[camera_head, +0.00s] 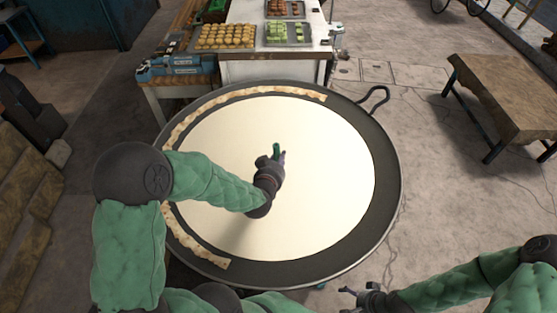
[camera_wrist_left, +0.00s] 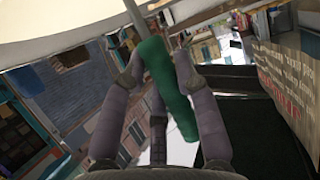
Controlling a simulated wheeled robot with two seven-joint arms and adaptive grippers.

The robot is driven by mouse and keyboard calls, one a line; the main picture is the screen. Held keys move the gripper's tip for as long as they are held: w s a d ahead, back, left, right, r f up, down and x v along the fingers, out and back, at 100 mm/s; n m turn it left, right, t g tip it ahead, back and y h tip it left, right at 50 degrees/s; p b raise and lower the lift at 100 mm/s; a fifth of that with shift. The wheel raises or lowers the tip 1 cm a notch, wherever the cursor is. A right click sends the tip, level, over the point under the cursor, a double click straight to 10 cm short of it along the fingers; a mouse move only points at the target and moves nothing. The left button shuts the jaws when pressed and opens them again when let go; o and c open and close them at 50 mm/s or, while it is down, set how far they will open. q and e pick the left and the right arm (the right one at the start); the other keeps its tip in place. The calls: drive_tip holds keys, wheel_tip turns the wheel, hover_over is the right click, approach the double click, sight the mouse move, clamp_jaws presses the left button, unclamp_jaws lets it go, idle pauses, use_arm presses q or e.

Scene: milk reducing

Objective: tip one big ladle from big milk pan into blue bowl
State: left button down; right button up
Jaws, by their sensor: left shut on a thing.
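The big milk pan (camera_head: 388,170) is a wide dark round pan filled with pale milk (camera_head: 320,150). My left gripper (camera_head: 278,156) is over the middle of the milk and shut on a green handle (camera_head: 276,150). In the left wrist view the green handle (camera_wrist_left: 165,85) sits between the fingers, with a thin grey shaft (camera_wrist_left: 135,18) beyond it. The ladle's cup cannot be made out. My right gripper (camera_head: 350,299) is open and empty near the pan's front right edge. I cannot find the blue bowl in either view.
A crusty pale band (camera_head: 190,112) runs along the pan's left and far inner rim. A loop handle (camera_head: 376,97) sticks out at the far right. Behind stands a table with trays of food (camera_head: 225,37). A wooden table (camera_head: 510,85) stands right, with free floor between.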

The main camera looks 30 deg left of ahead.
sight(278, 146)
use_arm(q)
drive_tip(key=shift+r, duration=0.1)
drive_tip(key=shift+r+p, duration=3.85)
drive_tip(key=shift+r, duration=1.25)
drive_tip(key=shift+s+a+f+n+h+b, duration=0.1)
drive_tip(key=shift+s+a+n+h+b, duration=0.2)
drive_tip(key=shift+a+b, duration=0.95)
drive_tip(key=shift+s+a+f+n+h+b, duration=0.1)
drive_tip(key=shift+a+f+n+b, duration=0.2)
drive_tip(key=shift+b, duration=1.85)
drive_tip(key=shift+s+a+r+n+h+b, duration=0.15)
drive_tip(key=shift+a+n+b, duration=0.4)
drive_tip(key=shift+b, duration=1.15)
drive_tip(key=shift+s+a, duration=0.1)
drive_tip(key=shift+a, duration=0.05)
